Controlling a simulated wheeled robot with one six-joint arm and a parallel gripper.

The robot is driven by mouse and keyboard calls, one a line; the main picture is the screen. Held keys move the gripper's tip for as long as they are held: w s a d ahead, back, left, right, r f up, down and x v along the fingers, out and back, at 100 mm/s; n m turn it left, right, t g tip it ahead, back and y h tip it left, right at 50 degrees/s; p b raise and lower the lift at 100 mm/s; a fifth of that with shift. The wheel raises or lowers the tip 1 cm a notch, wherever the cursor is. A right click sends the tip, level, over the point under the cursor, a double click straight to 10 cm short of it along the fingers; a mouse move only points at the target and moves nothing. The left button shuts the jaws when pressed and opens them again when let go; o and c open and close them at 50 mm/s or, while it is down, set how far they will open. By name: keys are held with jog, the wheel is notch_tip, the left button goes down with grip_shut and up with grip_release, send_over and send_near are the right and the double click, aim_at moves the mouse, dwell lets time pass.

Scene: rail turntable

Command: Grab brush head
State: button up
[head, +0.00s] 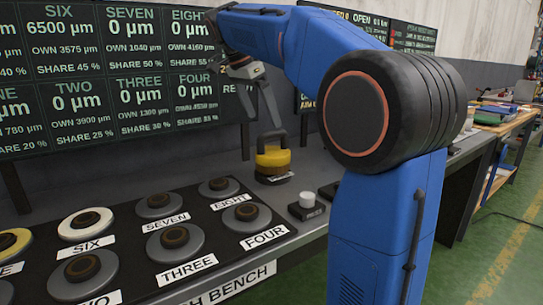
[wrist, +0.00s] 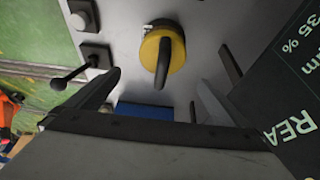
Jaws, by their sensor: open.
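The brush head (head: 273,158) is a round yellow piece with a dark base and an upright dark loop handle. It stands on the grey bench beyond the mat, with a small label in front. In the wrist view the brush head (wrist: 153,52) is near the top middle, its handle reaching toward me. My gripper (head: 262,118) is open and empty, pointing down above the brush head. In the wrist view the two fingers of my gripper (wrist: 158,85) stand apart on either side below the handle, not touching it.
A dark mat (head: 215,238) holds several labelled round pads, numbered in words. A white button (head: 307,200) on a dark block stands right of the brush head. Large display boards (head: 110,75) rise behind the bench. A dark lever (wrist: 75,77) shows at left in the wrist view.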

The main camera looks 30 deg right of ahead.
send_over(273, 151)
jog(key=a, duration=0.1)
jog(key=f, duration=0.8)
jog(key=shift+s+a+f, duration=0.1)
jog(key=shift+s+a, duration=0.05)
jog(key=shift+s, duration=0.1)
jog(key=shift+w+a+x, duration=0.1)
jog(key=shift+a+x, duration=0.1)
jog(key=shift+x, duration=1.15)
jog(key=shift+w+a+x, duration=0.1)
jog(key=shift+a+x, duration=0.1)
jog(key=shift+x, duration=1.15)
jog(key=shift+f, duration=0.15)
jog(key=shift+c, duration=0.3)
jog(key=c, duration=1.8)
